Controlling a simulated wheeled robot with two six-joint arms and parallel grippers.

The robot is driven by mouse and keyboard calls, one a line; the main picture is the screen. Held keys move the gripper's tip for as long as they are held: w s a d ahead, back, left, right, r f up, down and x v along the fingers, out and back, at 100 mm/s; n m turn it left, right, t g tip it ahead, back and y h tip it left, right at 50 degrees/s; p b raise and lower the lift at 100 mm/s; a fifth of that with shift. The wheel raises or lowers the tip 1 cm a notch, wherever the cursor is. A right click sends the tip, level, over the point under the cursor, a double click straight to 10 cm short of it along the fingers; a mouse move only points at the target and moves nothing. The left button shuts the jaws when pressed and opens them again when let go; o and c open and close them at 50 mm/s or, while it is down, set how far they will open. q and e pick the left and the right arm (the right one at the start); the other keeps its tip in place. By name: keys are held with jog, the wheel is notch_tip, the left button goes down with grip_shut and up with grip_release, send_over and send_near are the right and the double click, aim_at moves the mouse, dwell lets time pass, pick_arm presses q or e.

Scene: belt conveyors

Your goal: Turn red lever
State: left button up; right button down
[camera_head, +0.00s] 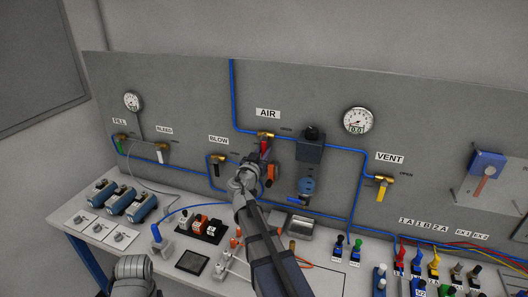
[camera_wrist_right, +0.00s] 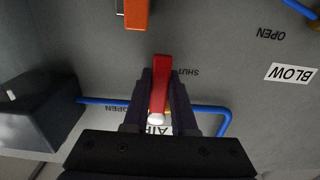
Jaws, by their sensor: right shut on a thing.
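The red lever (camera_head: 264,146) hangs down from a brass valve (camera_head: 266,135) under the AIR label on the grey panel. In the right wrist view, which is upside down, the red lever (camera_wrist_right: 160,84) runs between my two dark fingers, its free end beside the SHUT mark. The OPEN mark is to the side near the pivot. My right gripper (camera_wrist_right: 161,95) is shut on the lever; in the head view the gripper (camera_head: 263,160) is partly hidden by its own wrist. My left gripper is out of view; only part of my left arm shows at the lower left.
A dark box (camera_head: 310,150) stands out from the panel just right of the lever. An orange part (camera_head: 272,174) is just below it. Blue tubes (camera_head: 234,95) cross the panel. A yellow VENT lever (camera_head: 381,194) is at right, a black BLOW lever (camera_head: 216,170) at left.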

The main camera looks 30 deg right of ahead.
dwell(0.3)
jog(key=n, duration=0.1)
jog(key=s+d+n, duration=0.1)
jog(key=n, duration=0.1)
jog(key=shift+s+r+n, duration=0.15)
jog(key=shift+n, duration=0.15)
jog(key=n, duration=0.1)
jog(key=n+p, duration=0.1)
jog(key=n, duration=0.1)
jog(key=s+d+r+n, duration=0.1)
jog(key=shift+s+n, duration=0.1)
jog(key=shift+n, duration=0.2)
jog(key=n, duration=0.1)
jog(key=r+n+p, duration=0.1)
jog(key=n, duration=0.1)
jog(key=s+d+r+n+p, duration=0.1)
jog(key=n, duration=0.1)
jog(key=shift+s+d+r+n+p, duration=0.1)
jog(key=shift+r+n+p, duration=0.25)
jog(key=shift+n, duration=0.45)
jog(key=shift+a+r+n+p, duration=0.1)
jog(key=shift+r+n+p, duration=0.15)
jog(key=shift+n, duration=0.55)
jog(key=shift+s+d+r+n+p, duration=0.1)
jog(key=shift+r+n+p, duration=0.25)
jog(key=shift+n, duration=0.45)
jog(key=c, duration=0.7)
grip_release()
